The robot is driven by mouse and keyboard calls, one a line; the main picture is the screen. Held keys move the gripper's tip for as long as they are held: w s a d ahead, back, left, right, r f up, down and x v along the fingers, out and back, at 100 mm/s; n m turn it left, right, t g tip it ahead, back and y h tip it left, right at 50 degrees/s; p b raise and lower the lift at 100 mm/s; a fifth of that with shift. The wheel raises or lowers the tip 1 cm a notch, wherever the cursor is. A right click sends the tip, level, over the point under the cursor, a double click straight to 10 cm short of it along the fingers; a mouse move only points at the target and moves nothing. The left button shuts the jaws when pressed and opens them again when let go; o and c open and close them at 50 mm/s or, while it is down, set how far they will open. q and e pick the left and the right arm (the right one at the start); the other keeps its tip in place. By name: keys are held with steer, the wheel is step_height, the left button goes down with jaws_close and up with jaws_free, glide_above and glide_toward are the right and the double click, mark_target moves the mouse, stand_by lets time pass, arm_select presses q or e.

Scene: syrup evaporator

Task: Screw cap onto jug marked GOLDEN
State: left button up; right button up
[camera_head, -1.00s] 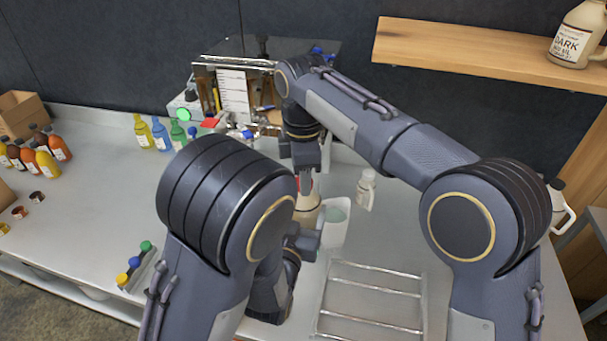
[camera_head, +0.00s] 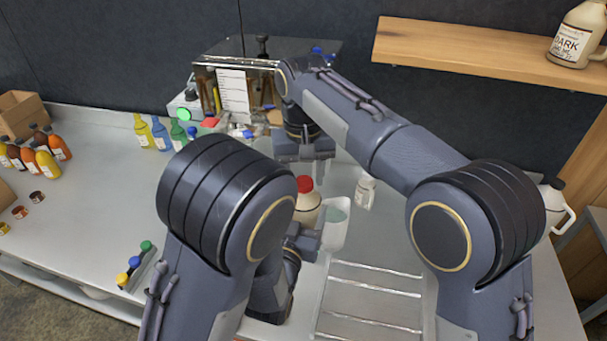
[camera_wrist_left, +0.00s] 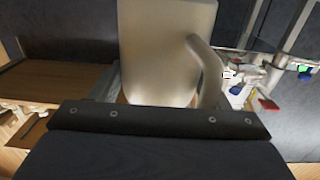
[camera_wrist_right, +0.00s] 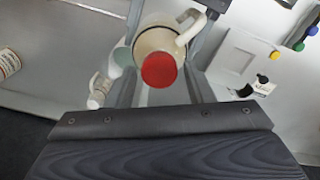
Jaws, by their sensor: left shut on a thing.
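A cream jug (camera_head: 307,211) with a red cap (camera_head: 305,184) on its top stands upright at the middle of the bench. The cap also shows from above in the right wrist view (camera_wrist_right: 158,70), seated on the jug's mouth. My left gripper (camera_head: 305,240) is shut on the jug's body, which fills the middle of the left wrist view (camera_wrist_left: 165,50). My right gripper (camera_head: 303,165) is open and empty above the cap, its fingers spread apart and clear of it. The jug's label is not visible, so I cannot read GOLDEN.
A small pale jug (camera_head: 366,191) stands right of the red-capped jug. A wire rack (camera_head: 370,297) lies in front. A holder with coloured caps (camera_head: 135,268) and several bottles (camera_head: 40,152) are at left.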

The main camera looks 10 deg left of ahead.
arm_select(q)
steer(key=shift+r, duration=0.1)
arm_select(e)
steer(key=shift+o, duration=0.9)
step_height(320, 180, up, 7)
steer(key=shift+r, duration=0.1)
steer(key=shift+s+r, duration=0.1)
steer(key=shift+r, duration=0.05)
